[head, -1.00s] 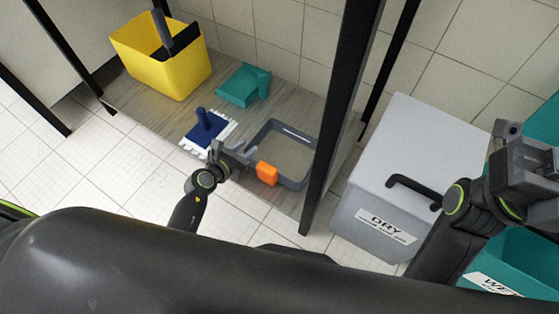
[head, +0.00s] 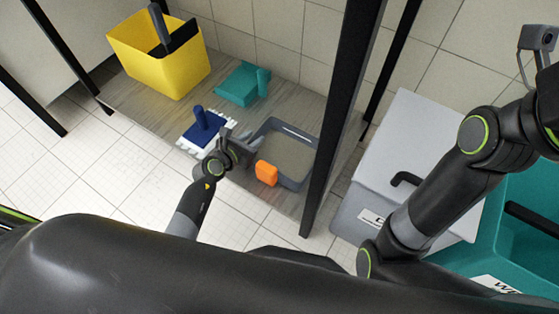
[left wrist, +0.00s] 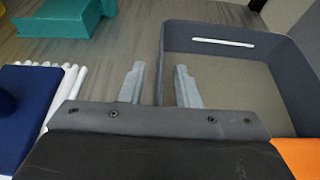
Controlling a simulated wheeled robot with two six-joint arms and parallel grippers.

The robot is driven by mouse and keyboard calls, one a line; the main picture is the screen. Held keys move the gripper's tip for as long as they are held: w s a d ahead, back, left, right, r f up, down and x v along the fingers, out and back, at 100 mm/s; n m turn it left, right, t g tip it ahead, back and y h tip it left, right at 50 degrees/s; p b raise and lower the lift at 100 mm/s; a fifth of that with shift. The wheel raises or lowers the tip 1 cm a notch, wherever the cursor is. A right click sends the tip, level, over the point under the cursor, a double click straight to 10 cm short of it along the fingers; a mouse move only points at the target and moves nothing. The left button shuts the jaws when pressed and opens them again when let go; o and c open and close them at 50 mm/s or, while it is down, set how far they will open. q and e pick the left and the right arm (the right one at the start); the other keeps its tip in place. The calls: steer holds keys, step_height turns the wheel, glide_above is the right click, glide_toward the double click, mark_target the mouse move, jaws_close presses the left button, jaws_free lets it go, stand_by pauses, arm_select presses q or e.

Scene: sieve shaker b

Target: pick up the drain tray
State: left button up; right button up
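The drain tray, a shallow dark grey tray (head: 302,132) with a beige inside, sits on the wood-look shelf beside the black post. In the left wrist view its grey rim (left wrist: 175,35) runs along the right. My left gripper (head: 240,148) is at the tray's left side. In the left wrist view its two fingers (left wrist: 160,85) are apart, with the tray's left wall between them; I cannot tell any contact.
An orange block (head: 266,173) is at the tray's near left corner. A blue brush with white bristles (head: 204,126), a teal dustpan-like piece (head: 242,84) and a yellow bucket (head: 160,62) stand left. A black post (head: 334,130), light grey box (head: 410,140) and teal bin (head: 520,190) are right.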

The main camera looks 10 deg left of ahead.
arm_select(q)
jaws_close()
stand_by(0.3)
steer(key=shift+w+r, duration=0.1)
steer(key=shift+r, duration=0.1)
stand_by(0.4)
